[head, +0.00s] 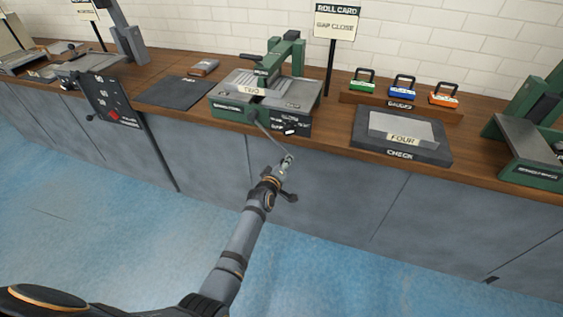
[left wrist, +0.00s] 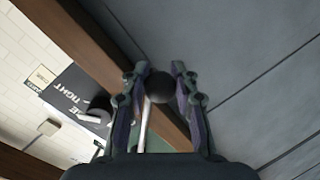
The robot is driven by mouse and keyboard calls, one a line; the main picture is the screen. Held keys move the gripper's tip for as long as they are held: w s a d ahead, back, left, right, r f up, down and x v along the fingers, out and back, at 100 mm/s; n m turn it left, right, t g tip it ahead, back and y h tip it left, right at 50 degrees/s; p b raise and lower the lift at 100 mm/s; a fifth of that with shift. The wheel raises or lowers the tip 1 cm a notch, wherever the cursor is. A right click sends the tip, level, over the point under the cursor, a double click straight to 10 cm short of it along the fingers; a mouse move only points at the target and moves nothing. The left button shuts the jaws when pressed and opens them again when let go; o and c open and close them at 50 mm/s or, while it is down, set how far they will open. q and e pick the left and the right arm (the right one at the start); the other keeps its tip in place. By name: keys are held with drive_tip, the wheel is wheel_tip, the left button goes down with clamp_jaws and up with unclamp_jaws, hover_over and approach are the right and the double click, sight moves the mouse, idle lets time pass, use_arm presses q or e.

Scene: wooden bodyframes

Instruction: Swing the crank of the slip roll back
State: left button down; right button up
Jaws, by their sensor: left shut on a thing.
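The slip roll (head: 240,84) is a green and grey machine marked TWO on the wooden bench top. Its crank (head: 272,137), a thin grey arm, runs from the front of the machine down and right, past the bench edge. My left gripper (head: 287,161) is at the crank's outer end, in front of the grey cabinets. In the left wrist view, the dark round crank knob (left wrist: 160,86) sits between my left fingers, which are shut on it. The pale crank arm (left wrist: 144,125) runs down from the knob. My right gripper is not in view.
The bench's front edge (head: 340,148) is close behind the crank. A dark CHECK plate (head: 377,145) marked FOUR and several coloured gauges (head: 402,87) lie to the right. A dark mat (head: 174,92) lies to the left. The blue floor in front is clear.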

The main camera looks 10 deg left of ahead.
use_arm(q)
drive_tip(key=shift+s+d+r+n+p, duration=0.2)
drive_tip(key=shift+d+r+n+p, duration=0.2)
drive_tip(key=shift+d, duration=0.25)
drive_tip(key=c, duration=1.4)
unclamp_jaws()
drive_tip(key=shift+r, duration=0.1)
drive_tip(key=o, duration=0.4)
drive_tip(key=shift+d+r, duration=0.1)
drive_tip(key=shift+r, duration=0.1)
drive_tip(key=v, duration=1.2)
